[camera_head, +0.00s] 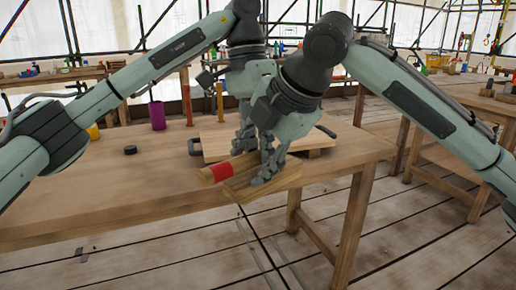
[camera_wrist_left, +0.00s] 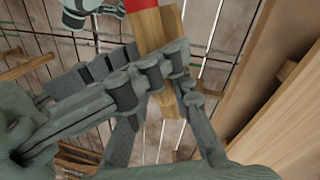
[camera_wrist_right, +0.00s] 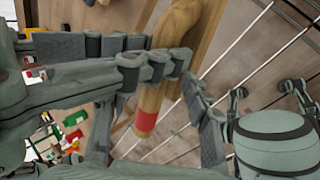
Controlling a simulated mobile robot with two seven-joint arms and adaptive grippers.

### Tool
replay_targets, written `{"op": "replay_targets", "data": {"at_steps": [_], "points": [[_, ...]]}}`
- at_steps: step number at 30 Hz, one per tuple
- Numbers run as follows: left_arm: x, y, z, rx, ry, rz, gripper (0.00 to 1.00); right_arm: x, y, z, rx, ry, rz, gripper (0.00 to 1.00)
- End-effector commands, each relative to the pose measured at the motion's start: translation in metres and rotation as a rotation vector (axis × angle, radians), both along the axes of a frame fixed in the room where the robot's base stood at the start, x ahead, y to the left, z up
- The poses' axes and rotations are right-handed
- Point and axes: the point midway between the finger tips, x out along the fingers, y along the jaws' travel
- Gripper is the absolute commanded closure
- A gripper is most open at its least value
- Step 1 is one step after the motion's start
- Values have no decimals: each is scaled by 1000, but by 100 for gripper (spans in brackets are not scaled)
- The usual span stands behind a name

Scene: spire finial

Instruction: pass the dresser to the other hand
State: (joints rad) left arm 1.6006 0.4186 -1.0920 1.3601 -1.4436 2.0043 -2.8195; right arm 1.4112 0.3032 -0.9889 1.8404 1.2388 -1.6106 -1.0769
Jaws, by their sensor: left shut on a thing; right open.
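The dresser is a wooden tool with a red band (camera_head: 220,172). In the head view it is over the front edge of the workbench, with a pale broad wooden part at right. My left gripper (camera_head: 243,140) is shut on it. My right gripper (camera_head: 268,165) is open, close in front of the left gripper and over the wood. In the left wrist view the dresser (camera_wrist_left: 150,30) runs past the fingers, red band at the top. In the right wrist view the dresser (camera_wrist_right: 184,20) passes by the open fingers; whether they touch it I cannot tell. The grippers hide part of it.
The workbench (camera_head: 90,195) carries a board (camera_head: 215,145) with dark handles behind the grippers. A purple cylinder (camera_head: 157,115) and a black disc (camera_head: 130,149) stand to the left. The bench's left front is clear. Another bench stands at the right.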

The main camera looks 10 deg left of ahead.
Motion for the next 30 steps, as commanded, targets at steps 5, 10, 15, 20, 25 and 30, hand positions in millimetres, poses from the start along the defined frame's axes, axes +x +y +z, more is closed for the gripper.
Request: {"op": "replay_targets", "data": {"at_steps": [5, 10, 15, 20, 25, 30], "points": [[-1, -1, 2, -5, 0, -4, 100, 1, 1, -2, 0, 0, -1, 53], [-1, -2, 2, -6, 0, -4, 100, 1, 1, -2, 0, 0, -1, 57], [-1, -2, 2, -6, 1, -5, 100, 1, 1, -1, 3, -1, -2, 79], [-2, -3, 1, -6, 2, -7, 100, 2, 2, 0, 4, -3, -1, 98], [-1, -2, 1, -4, 1, -4, 76, 1, 1, 0, 4, -3, 0, 100], [-1, -1, 1, -3, 1, -3, 55, 1, 1, 0, 3, -2, 0, 100]]}}
